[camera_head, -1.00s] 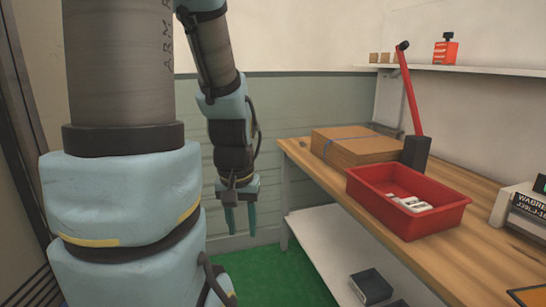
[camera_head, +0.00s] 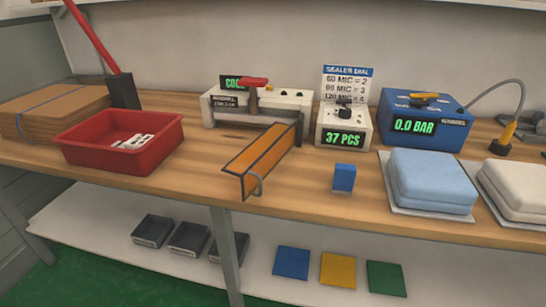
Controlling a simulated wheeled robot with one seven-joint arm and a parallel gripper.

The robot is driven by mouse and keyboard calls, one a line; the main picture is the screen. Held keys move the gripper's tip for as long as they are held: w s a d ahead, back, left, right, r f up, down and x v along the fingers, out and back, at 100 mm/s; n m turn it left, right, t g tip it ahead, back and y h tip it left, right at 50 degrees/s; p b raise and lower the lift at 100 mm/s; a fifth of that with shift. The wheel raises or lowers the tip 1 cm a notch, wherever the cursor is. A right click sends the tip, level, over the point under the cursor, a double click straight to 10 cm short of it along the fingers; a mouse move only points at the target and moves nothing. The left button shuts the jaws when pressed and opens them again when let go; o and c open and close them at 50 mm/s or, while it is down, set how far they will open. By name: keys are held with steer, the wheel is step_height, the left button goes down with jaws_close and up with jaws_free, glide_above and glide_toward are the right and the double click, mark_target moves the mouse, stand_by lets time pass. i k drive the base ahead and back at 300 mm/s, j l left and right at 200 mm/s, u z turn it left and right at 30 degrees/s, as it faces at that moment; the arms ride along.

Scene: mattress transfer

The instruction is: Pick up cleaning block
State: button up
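A small blue block (camera_head: 344,178), which looks like the cleaning block, stands upright on the wooden workbench (camera_head: 300,200) near its front edge. It is right of the orange bar and left of the light blue folded mattress, with bare wood around it. My gripper is not in the head view at this moment.
A red bin (camera_head: 85,150) with white pieces, an orange bar (camera_head: 262,158) with a metal hook, a white sealer (camera_head: 222,108), a counter box reading 37 PCS (camera_head: 345,139), a blue pump box (camera_head: 395,120) and a light blue mattress (camera_head: 430,178) stand on the bench. A lower shelf (camera_head: 110,236) holds trays and coloured squares.

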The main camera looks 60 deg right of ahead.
mark_target(344, 175)
steer(key=z, duration=1.6)
steer(key=l+u, duration=0.1)
steer(key=u, duration=0.3)
steer(key=l+u, duration=0.1)
steer(key=u, duration=0.3)
steer(key=k+l+u, duration=0.1)
steer(key=u, duration=0.3)
steer(key=k+l, duration=0.25)
steer(key=l, duration=0.2)
steer(key=k+l, duration=0.25)
steer(key=l, duration=0.15)
steer(key=k+l, duration=0.3)
steer(key=l, duration=0.15)
